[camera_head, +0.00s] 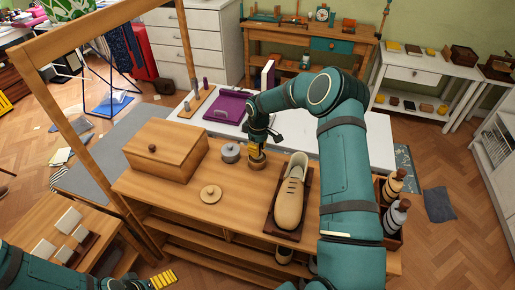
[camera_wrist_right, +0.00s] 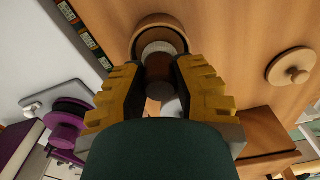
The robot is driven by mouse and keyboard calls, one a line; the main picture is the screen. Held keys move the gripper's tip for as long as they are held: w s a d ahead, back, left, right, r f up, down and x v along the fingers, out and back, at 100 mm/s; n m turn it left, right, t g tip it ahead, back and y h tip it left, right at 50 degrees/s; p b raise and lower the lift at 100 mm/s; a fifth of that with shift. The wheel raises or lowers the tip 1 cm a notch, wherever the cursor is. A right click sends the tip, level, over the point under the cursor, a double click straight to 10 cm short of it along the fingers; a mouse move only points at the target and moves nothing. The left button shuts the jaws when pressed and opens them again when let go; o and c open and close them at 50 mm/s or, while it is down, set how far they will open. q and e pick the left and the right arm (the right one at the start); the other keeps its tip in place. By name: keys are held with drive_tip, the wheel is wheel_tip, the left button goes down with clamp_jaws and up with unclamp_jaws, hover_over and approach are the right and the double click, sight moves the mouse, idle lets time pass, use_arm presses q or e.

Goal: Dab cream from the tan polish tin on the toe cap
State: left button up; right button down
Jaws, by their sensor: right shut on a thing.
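The open tan polish tin (camera_head: 257,164) stands on the wooden bench, left of the shoe. My right gripper (camera_head: 256,149) points down right above it. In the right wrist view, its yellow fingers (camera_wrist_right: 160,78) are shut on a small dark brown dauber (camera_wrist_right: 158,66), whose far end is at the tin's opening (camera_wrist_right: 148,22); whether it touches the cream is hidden. The tan shoe (camera_head: 289,196) lies on a dark brown tray (camera_head: 270,226), its toe cap toward the front. My left gripper (camera_head: 163,279) is low at the front left; its opening is unclear.
A tan knobbed lid (camera_head: 210,194) lies on the bench in front of a grey tin (camera_head: 230,152). A wooden box (camera_head: 165,150) stands at the left. Bottles (camera_head: 395,215) stand in a holder at the right. A wooden frame post (camera_head: 70,130) rises at the bench's left.

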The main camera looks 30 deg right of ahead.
drive_tip(key=shift+f+b, duration=0.45)
drive_tip(key=shift+f, duration=0.15)
idle(1.9)
drive_tip(key=shift+r+p, duration=1.9)
drive_tip(key=shift+r, duration=1.7)
